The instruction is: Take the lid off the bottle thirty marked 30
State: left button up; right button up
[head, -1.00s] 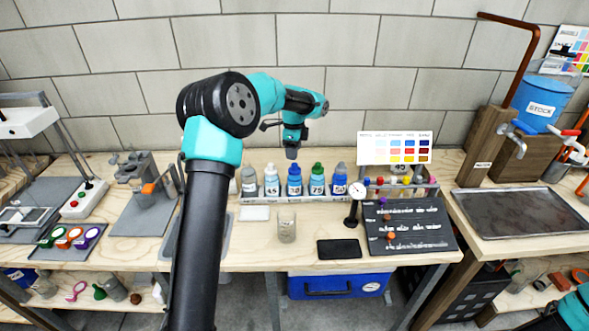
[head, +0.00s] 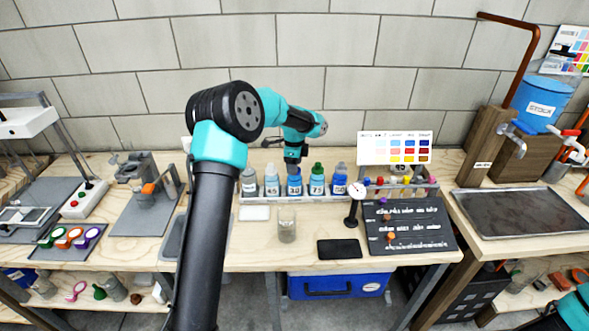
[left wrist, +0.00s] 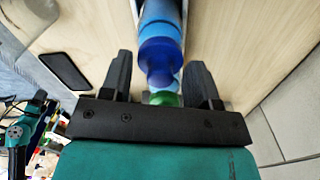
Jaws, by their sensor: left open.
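The bottle marked 30 (head: 294,187) stands upright in the rack, with a blue lid (head: 294,171) on it. My left gripper (head: 292,164) points down just above this lid and partly hides it. In the left wrist view the blue lid (left wrist: 160,62) lies between the tips of my open left fingers (left wrist: 158,66), with a gap on each side. A green lid (left wrist: 164,98) shows beyond it, close to the gripper body. Only part of my right arm shows in the head view; its gripper is out of view.
The bottle marked 75 (head: 316,187) and the bottle marked 45 (head: 271,186) stand close on either side. A further blue-lidded bottle (head: 340,185) stands to the right. A clear beaker (head: 287,228) and a black mat (head: 339,249) lie in front.

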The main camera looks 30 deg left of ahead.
pick_arm(q)
jog(key=shift+c, duration=0.3)
jog(key=c, duration=0.9)
